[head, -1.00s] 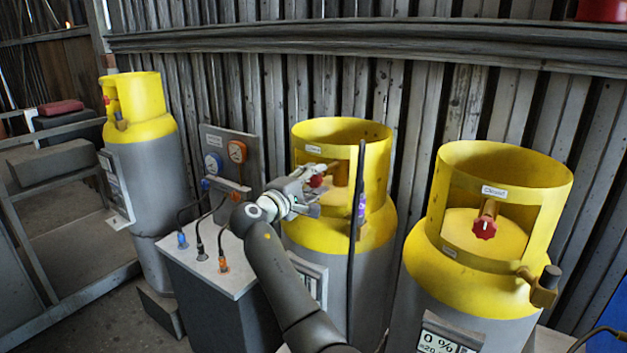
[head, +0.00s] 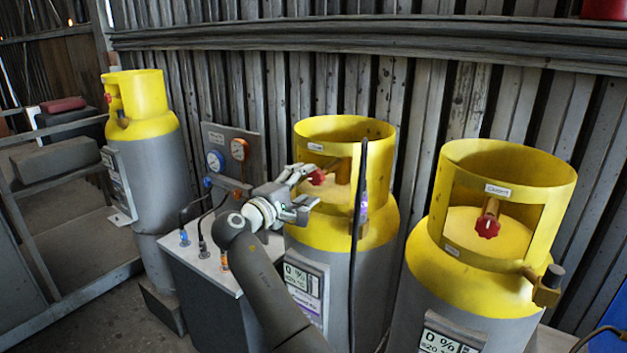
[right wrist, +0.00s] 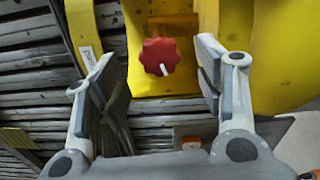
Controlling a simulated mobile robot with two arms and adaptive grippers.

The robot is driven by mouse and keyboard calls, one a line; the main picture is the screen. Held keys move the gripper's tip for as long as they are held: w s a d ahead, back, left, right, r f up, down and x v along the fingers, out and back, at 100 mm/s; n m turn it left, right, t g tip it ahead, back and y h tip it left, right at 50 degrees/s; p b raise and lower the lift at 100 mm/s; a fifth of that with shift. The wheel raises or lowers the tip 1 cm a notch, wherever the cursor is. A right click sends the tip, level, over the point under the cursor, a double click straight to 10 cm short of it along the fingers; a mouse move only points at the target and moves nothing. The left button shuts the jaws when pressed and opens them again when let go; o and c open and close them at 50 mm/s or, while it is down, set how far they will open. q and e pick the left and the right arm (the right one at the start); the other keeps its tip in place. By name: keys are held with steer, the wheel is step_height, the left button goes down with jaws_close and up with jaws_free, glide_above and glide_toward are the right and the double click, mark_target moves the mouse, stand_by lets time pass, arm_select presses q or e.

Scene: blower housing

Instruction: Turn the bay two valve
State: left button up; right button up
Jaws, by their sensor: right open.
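The middle yellow-topped grey cylinder (head: 383,222) has a red valve knob (head: 317,177) inside the opening of its collar. In the right wrist view the red knob (right wrist: 160,56) has a white mark and sits between and beyond the spread fingers. My right gripper (head: 306,188) is open, just left of this knob, and appears apart from it. It also shows in the right wrist view (right wrist: 155,80), with nothing between its fingers. I cannot read which bay number this cylinder has. My left gripper is not in view.
A right cylinder (head: 410,262) with a red knob (head: 488,227) and a left cylinder (head: 160,165) stand on either side. A grey cabinet (head: 196,262) with hoses and gauges (head: 238,150) is left of the middle cylinder. A dark upright rod or hose (head: 354,275) stands before the middle cylinder.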

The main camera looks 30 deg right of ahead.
steer(key=v, duration=0.7)
steer(key=shift+a+f, duration=0.1)
steer(key=shift+a, duration=0.05)
